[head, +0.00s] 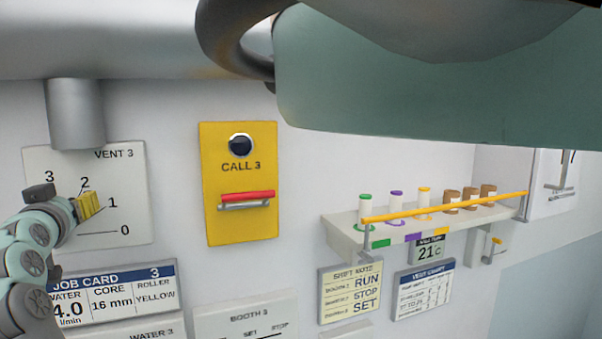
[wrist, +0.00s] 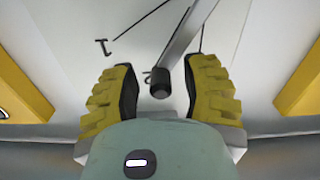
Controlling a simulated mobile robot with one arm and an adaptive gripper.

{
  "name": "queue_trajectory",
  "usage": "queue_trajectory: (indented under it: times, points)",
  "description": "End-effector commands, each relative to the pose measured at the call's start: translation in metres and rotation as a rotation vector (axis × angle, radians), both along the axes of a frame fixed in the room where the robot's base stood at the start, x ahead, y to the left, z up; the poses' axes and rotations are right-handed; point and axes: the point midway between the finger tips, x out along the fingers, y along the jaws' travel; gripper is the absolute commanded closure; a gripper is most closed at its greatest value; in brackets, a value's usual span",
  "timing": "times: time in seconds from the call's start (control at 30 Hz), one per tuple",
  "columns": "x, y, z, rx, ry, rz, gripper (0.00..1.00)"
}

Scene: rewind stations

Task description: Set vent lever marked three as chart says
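The VENT 3 panel (head: 125,190) is at the left in the head view, with marks 3, 2, 1 and 0. My gripper (head: 88,206) is in front of it near marks 2 and 1 and hides the lever there. In the wrist view the lever is a grey bar (wrist: 184,48) with a dark knob (wrist: 160,86), by a partly covered figure that looks like 2. My gripper (wrist: 160,92) is open, one yellow finger on each side of the knob, with gaps. The vent chart (head: 424,291) hangs at the lower right; its rows are too small to read.
A job card (head: 115,294) hangs below the vent panel. A yellow CALL 3 panel (head: 240,225) with a red-topped handle is to its right. A shelf (head: 345,237) with spools and a yellow rail (head: 445,206) juts out at right. A shift note (head: 349,292) is below.

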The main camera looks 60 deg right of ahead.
Motion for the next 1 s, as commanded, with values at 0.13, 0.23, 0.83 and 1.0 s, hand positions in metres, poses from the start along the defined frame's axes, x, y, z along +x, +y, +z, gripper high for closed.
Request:
queue_trajectory:
  times: [0.13, 0.23, 0.83, 1.0]
  points:
    - [-0.0002, -0.0005, 0.0000, 0.000, 0.000, -0.001, 0.71]
    - [-0.0001, -0.0004, -0.0001, -0.001, 0.000, -0.001, 0.82]
    - [0.0023, -0.0003, -0.0045, 0.008, -0.001, -0.001, 1.00]
    - [0.0087, -0.0011, -0.0093, 0.031, -0.019, -0.001, 1.00]
